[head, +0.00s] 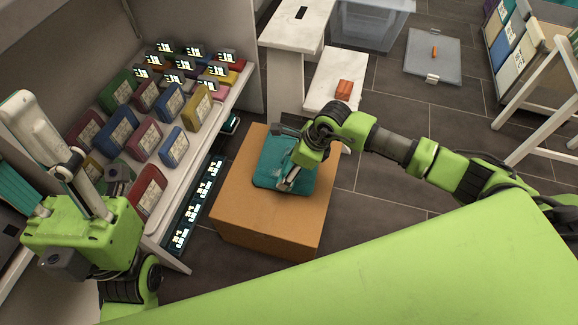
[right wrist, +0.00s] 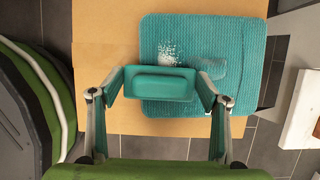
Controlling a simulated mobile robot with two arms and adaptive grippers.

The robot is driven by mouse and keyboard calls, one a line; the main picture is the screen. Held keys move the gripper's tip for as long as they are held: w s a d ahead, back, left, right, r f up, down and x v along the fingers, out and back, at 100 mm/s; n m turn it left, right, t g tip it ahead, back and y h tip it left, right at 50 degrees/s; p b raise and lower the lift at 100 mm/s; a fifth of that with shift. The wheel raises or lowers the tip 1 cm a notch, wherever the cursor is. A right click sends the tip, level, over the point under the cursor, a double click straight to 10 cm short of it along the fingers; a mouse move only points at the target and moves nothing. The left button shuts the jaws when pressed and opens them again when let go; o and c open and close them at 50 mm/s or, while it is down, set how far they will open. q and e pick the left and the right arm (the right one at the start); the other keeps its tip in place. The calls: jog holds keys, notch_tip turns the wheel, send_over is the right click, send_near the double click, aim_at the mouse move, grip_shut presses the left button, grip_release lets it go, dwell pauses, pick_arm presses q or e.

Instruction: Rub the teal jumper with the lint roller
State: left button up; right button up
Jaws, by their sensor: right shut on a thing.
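The folded teal jumper (head: 267,174) lies on top of a cardboard box. In the right wrist view the jumper (right wrist: 245,60) shows a patch of white lint (right wrist: 168,54) left of its middle. My right gripper (head: 290,178) is over the jumper. In the right wrist view my right gripper (right wrist: 163,87) is shut on a teal block-shaped thing, seemingly the lint roller (right wrist: 158,84). It overlaps the jumper's lower left edge; I cannot tell whether it touches the cloth. My left gripper (head: 62,175) is raised at the far left, its jaw state unclear.
The cardboard box (head: 262,228) stands on dark floor tiles. A shelf (head: 158,215) with several coloured boxes and lit price tags is to its left. White tables (head: 292,30), a clear bin (head: 365,25) and a grey lid (head: 432,62) are behind. Floor right of the box is free.

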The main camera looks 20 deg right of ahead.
jog(key=shift+f+b, duration=0.45)
jog(key=shift+f, duration=0.2)
